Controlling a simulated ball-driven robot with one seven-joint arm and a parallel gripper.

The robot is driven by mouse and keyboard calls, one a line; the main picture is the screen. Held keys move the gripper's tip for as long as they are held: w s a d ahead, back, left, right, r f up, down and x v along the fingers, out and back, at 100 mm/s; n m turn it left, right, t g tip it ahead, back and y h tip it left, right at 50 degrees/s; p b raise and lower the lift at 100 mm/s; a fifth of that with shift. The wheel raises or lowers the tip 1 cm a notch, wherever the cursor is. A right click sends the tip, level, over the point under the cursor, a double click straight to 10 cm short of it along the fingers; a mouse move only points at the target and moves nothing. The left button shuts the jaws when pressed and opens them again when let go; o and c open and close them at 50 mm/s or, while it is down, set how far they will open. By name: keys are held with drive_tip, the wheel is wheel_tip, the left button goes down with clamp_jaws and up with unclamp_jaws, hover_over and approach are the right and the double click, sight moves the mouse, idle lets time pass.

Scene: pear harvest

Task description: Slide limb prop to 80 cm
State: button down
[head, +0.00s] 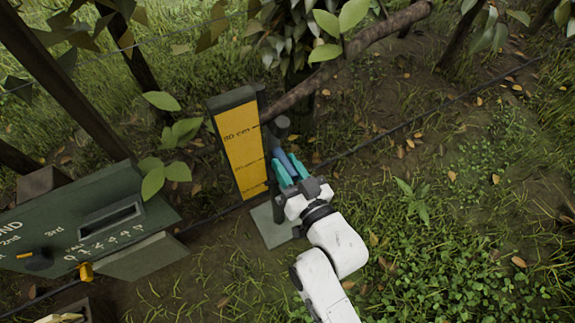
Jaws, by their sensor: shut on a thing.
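The limb prop stands on a grey base plate (270,226) at the middle of the head view. Its yellow scale board (243,150) carries black marks, with "80 cm" readable near the top and a lower mark too small to read surely. A dark post with a round top (281,127) stands to the right of the board. My gripper (286,166), with teal fingers, is shut on a blue handle (286,160) beside the post, below the level of the 80 cm mark in the picture. The fingers hide part of the handle.
A dark wire crosses behind the prop. A green box with dials and lettering (80,225) stands at the left. Leaves hang nearby; grassy ground at the right is open.

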drive_tip(key=shift+r, duration=0.15)
wheel_tip(320, 180, up, 21)
drive_tip(key=p, duration=1.7)
drive_tip(key=shift+w, duration=0.1)
drive_tip(key=c, duration=1.3)
unclamp_jaws()
drive_tip(key=o, duration=0.4)
drive_tip(key=shift+f, duration=0.25)
drive_tip(key=shift+o, duration=0.2)
drive_tip(key=shift+f, duration=0.1)
drive_tip(key=v, duration=1.1)
drive_tip(key=shift+p, duration=0.45)
